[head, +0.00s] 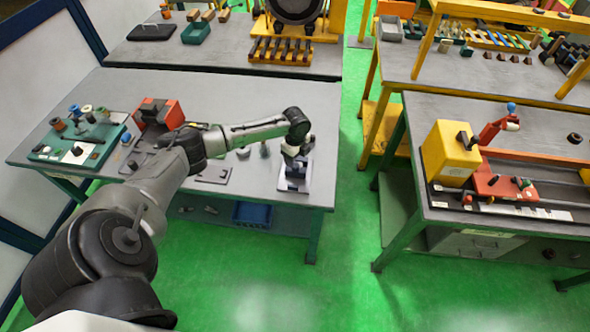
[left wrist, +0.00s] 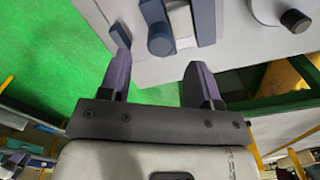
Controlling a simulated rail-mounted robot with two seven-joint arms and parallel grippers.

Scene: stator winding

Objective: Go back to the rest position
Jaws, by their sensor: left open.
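My left arm reaches from the lower left over the near grey table (head: 225,95) in the head view. My left gripper (head: 292,158) hangs near the table's right edge, just above a small dark fixture on a pale base (head: 293,185). In the left wrist view my two fingers (left wrist: 160,82) stand apart with nothing between them. The blue-grey fixture (left wrist: 165,38) with a pale block shows just beyond the fingertips, apart from them. My right gripper is in neither view.
A green winding board (head: 80,145) and a red device (head: 160,112) stand at the table's left. A second table (head: 545,130) at the right carries a yellow box (head: 450,152) and red machine (head: 500,180). Green floor (head: 350,240) lies clear between the tables.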

